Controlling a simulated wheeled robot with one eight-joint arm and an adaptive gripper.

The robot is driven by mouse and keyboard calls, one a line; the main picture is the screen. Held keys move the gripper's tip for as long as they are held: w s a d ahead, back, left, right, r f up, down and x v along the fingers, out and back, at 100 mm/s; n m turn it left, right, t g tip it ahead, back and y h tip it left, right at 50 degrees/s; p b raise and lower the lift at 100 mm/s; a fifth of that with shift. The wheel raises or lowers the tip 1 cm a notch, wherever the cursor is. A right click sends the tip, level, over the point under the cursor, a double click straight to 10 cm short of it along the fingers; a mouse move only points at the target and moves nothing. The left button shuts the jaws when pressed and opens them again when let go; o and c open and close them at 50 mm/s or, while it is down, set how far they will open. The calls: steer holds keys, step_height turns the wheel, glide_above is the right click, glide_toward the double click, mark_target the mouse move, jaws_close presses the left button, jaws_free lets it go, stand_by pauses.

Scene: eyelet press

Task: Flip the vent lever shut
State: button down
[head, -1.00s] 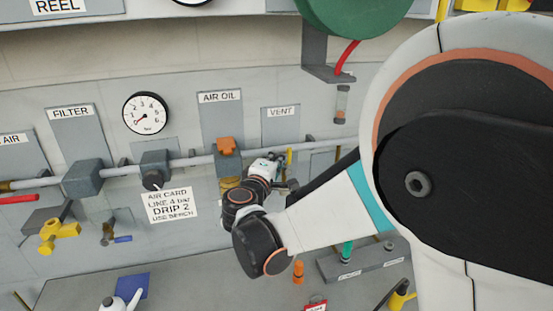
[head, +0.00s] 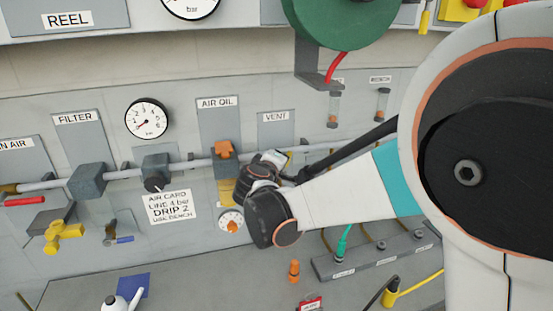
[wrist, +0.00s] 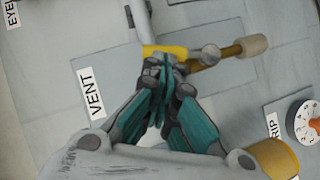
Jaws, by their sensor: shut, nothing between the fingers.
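The yellow vent lever (wrist: 152,50) shows in the wrist view beside the VENT label (wrist: 91,93), at the end of the grey pipe and next to a brass fitting (wrist: 225,52). My gripper (wrist: 165,66) is shut and empty, with its fingertips right at the lever and partly covering it. I cannot tell whether they touch it. In the head view my gripper (head: 281,160) is at the pipe below the VENT plate (head: 275,130), and my wrist and gripper hide most of the lever.
The orange-topped AIR OIL unit (head: 226,150) stands just left of my gripper, with a drip dial (head: 231,221) below it. A green reel (head: 345,22) with a red hose hangs above. A rack (head: 375,258) and an orange bottle (head: 294,270) stand on the bench below.

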steer(key=w+d+f+m+g+y, duration=0.1)
steer(key=d+m+g+y, duration=0.2)
steer(key=d+m+y, duration=0.2)
steer(key=shift+w+d+f+m, duration=0.3)
steer(key=shift+w+d+m, duration=0.1)
steer(key=shift+m, duration=0.1)
stand_by(1.1)
steer(key=shift+w+d+f+b, duration=0.1)
steer(key=shift+d+f+b, duration=0.35)
steer(key=shift+d+f, duration=0.05)
stand_by(1.1)
steer(key=w+r+p+v, duration=0.1)
steer(key=r+p+v, duration=0.1)
steer(key=v, duration=1)
steer(key=shift+r+p, duration=0.45)
steer(key=shift+p, duration=0.1)
